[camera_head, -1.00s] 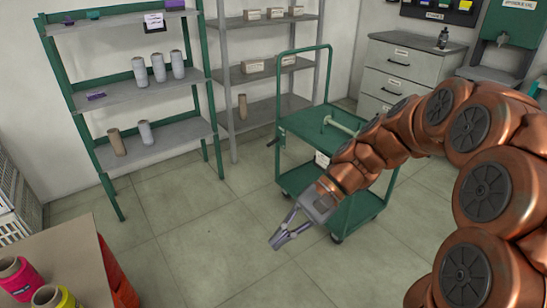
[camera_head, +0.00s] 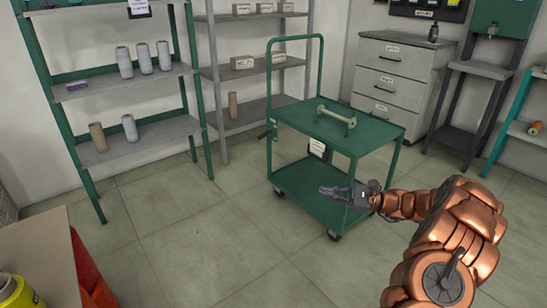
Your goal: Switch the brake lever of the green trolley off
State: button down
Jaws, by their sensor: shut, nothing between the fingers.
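The green trolley (camera_head: 342,137) stands on the floor right of the middle, with its push handle at the far left end. A small dark lever-like part (camera_head: 271,127) sits at the left edge of its upper deck; I cannot tell its setting. My gripper (camera_head: 324,190) is shut and empty. It points left and appears in front of the trolley's lower deck (camera_head: 297,180), well apart from the dark part in the picture.
A pale green spool-like piece (camera_head: 337,117) lies on the upper deck. Shelves with cones (camera_head: 145,60) stand at the left and a drawer cabinet (camera_head: 395,75) behind. A table (camera_head: 40,260) fills the lower left corner. The floor (camera_head: 180,235) between is clear.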

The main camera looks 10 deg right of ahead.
jog(key=s+d+f+m+t+h+b, duration=0.2)
jog(key=d+f+m+t+h+b, duration=0.1)
jog(key=d+f, duration=1)
jog(key=s+d+f+m+t+h+b, duration=0.1)
jog(key=d+f+m+t+h+b, duration=0.2)
jog(key=d+f, duration=1.1)
jog(key=shift+s+d+f+m+t+b, duration=0.35)
jog(key=shift+f+m+t+b, duration=0.65)
jog(key=shift+m+t+b, duration=1.05)
jog(key=shift+a+n+t, duration=0.1)
jog(key=shift+n+t, duration=0.25)
jog(key=shift+n, duration=0.1)
